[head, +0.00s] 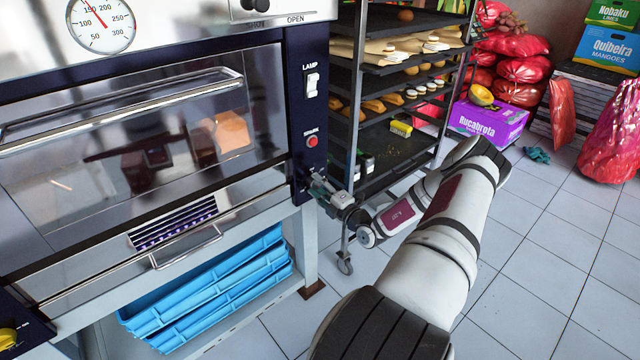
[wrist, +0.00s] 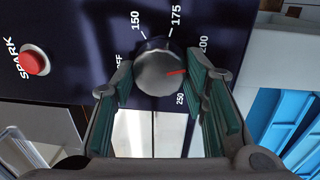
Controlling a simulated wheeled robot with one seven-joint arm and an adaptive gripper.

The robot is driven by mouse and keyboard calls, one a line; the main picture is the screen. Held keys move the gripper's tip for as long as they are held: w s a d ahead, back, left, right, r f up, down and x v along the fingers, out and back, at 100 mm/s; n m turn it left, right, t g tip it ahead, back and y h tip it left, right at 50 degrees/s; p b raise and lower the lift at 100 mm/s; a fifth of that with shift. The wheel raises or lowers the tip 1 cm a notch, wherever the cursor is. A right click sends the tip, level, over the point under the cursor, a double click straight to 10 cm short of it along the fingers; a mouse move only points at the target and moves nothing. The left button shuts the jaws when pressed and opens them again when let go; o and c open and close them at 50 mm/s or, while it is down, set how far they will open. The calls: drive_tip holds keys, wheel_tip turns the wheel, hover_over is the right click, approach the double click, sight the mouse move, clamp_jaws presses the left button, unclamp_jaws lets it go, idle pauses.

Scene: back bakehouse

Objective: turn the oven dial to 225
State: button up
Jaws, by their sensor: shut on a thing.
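The oven dial (wrist: 155,77) is a round grey knob with a red pointer mark, set on the oven's dark blue panel (wrist: 85,30). In the wrist view its mark points right, between the printed 200 and 250. The right finger covers the panel there, so no 225 label shows. My gripper (wrist: 158,66) has its green-padded fingers on either side of the dial and is shut on it. In the head view my gripper (head: 322,190) is at the lower part of the panel and hides the dial.
Above the dial are a red spark button (head: 312,141) and a lamp switch (head: 312,84). The oven door handle (head: 130,112) juts out to the left. A wheeled rack (head: 352,110) of baked goods stands close on the right. Blue trays (head: 215,290) lie below.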

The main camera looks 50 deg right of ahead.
drive_tip(key=m+p, duration=0.2)
drive_tip(key=m, duration=0.4)
drive_tip(key=shift+g, duration=0.3)
drive_tip(key=shift+m, duration=0.3)
drive_tip(key=o, duration=1.1)
drive_tip(key=shift+o, duration=0.2)
drive_tip(key=v, duration=1.2)
drive_tip(key=shift+a+f, duration=0.1)
drive_tip(key=shift+a, duration=0.05)
